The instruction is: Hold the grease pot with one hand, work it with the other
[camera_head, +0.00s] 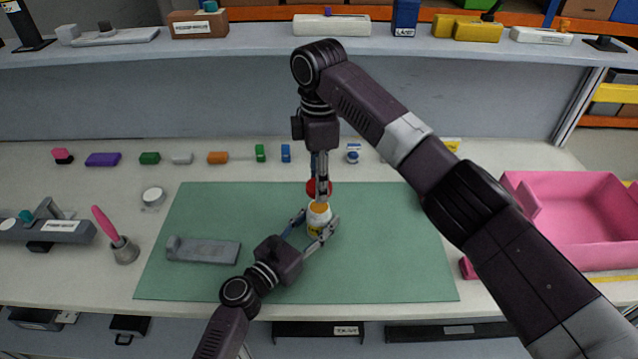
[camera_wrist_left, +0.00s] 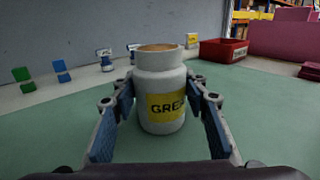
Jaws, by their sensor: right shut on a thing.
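The grease pot (camera_head: 319,219) stands upright on the green mat (camera_head: 380,265). It is white with a yellow label and its brownish-orange top shows uncovered; it also shows in the left wrist view (camera_wrist_left: 160,92). My left gripper (camera_head: 314,228) has its fingers on both sides of the pot, with narrow gaps showing in the left wrist view (camera_wrist_left: 162,105). My right gripper (camera_head: 321,193) points down just above and behind the pot, shut on a red round lid (camera_head: 311,188). The fingers partly hide the lid.
A grey block-like fixture (camera_head: 205,251) lies on the mat's left. A pink-handled brush (camera_head: 104,224) stands in a small holder at left. Several small coloured items line the table's back. A pink bin (camera_head: 575,205) is at right, and my right arm hides part of the table.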

